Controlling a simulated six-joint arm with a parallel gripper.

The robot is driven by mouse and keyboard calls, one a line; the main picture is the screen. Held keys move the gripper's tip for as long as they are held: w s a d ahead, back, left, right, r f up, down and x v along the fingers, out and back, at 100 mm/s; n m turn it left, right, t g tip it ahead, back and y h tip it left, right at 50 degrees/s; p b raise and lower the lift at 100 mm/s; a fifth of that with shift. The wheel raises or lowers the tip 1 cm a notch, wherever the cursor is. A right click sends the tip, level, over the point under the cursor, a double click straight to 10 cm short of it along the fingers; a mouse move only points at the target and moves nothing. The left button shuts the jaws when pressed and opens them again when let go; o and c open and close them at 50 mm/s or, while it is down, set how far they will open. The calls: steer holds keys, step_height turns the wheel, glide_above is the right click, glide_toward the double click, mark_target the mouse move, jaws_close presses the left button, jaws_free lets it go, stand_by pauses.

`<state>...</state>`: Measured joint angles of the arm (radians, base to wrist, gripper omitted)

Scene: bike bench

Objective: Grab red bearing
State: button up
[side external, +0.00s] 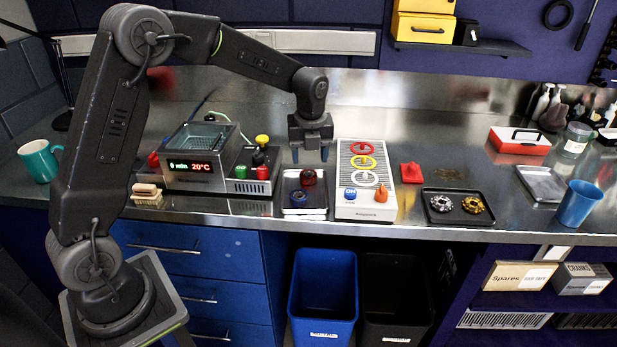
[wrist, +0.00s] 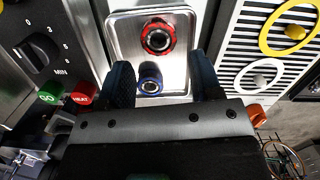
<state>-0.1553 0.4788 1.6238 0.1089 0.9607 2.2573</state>
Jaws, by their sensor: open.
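The red bearing (side external: 307,177) sits on a small metal tray (side external: 312,211), toward its back. It also shows in the wrist view (wrist: 157,37) as a red ring with a dark centre. A blue bearing (side external: 298,198) lies on the same tray, nearer the front; in the wrist view (wrist: 150,79) it is between the fingertips, lower than the red one. My gripper (side external: 311,155) is above the tray, pointing down, with its fingers apart and empty. In the wrist view the red bearing lies beyond the fingertips (wrist: 164,80).
Left of the tray is a heater unit (side external: 205,160) with a display, dial and coloured buttons. Right of it is a striped panel (side external: 352,209) with coloured rings and knobs. A red cloth (side external: 411,173) and a dark tray (side external: 437,217) with two round parts lie further right.

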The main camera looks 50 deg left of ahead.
mark_target(309, 171)
steer(key=f, duration=0.5)
steer(key=shift+w+a+f, duration=0.1)
steer(key=shift+a+f, duration=0.2)
steer(key=c, duration=0.7)
